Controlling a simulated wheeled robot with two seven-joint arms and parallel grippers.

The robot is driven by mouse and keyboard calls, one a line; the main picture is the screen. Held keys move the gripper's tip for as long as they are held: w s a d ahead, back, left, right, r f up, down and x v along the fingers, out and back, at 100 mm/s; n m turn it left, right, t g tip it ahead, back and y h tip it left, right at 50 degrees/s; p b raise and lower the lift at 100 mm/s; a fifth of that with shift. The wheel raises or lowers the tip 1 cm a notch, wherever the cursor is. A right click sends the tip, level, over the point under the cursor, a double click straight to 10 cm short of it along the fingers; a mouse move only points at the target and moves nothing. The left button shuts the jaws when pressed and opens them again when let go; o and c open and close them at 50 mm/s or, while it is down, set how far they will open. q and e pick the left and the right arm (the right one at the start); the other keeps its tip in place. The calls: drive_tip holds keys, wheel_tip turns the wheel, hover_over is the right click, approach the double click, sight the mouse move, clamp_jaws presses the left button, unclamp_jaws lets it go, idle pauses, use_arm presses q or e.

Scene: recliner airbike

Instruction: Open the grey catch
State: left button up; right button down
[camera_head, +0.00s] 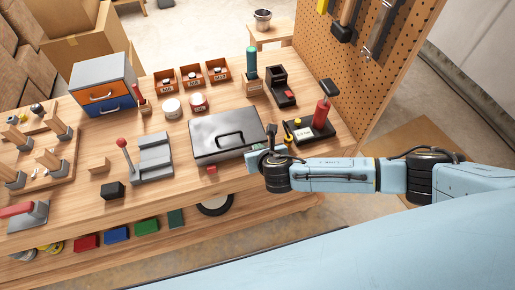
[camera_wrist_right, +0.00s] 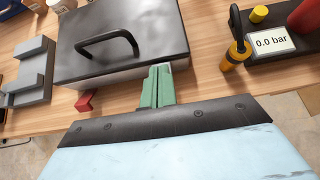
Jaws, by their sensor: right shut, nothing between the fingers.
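My right gripper (camera_head: 260,154) is at the front right corner of a dark grey metal box with a black handle (camera_head: 212,124). Its green fingers (camera_wrist_right: 157,86) are together and empty in the wrist view, pointing at the box's front edge; whether they touch it is unclear. The box (camera_wrist_right: 150,30) has its lid down. I cannot tell for sure which part is the grey catch. A grey fixture (camera_head: 153,168) with a red-knobbed lever (camera_head: 124,146) stands left of the box, and its grey body also shows in the wrist view (camera_wrist_right: 32,88). My left gripper is not in view.
A small red block (camera_head: 211,169) sits by the box's front edge. A black-based device with a red cylinder (camera_head: 321,113) and a "0.0 bar" display (camera_wrist_right: 271,43) stands to the right. A blue-and-orange drawer unit (camera_head: 103,82) stands back left.

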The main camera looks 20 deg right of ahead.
drive_tip(key=shift+f, duration=0.4)
drive_tip(key=shift+f, duration=0.15)
drive_tip(key=shift+s+r+p, duration=0.2)
drive_tip(key=shift+s+p, duration=0.2)
drive_tip(key=shift+s, duration=0.1)
drive_tip(key=shift+s+r+p, duration=0.15)
drive_tip(key=shift+s+p, duration=0.25)
drive_tip(key=shift+s, duration=0.05)
drive_tip(key=s+p, duration=0.2)
drive_tip(key=s+r+p, duration=0.1)
drive_tip(key=s+p, duration=0.1)
drive_tip(key=s, duration=0.1)
drive_tip(key=shift+r, duration=0.15)
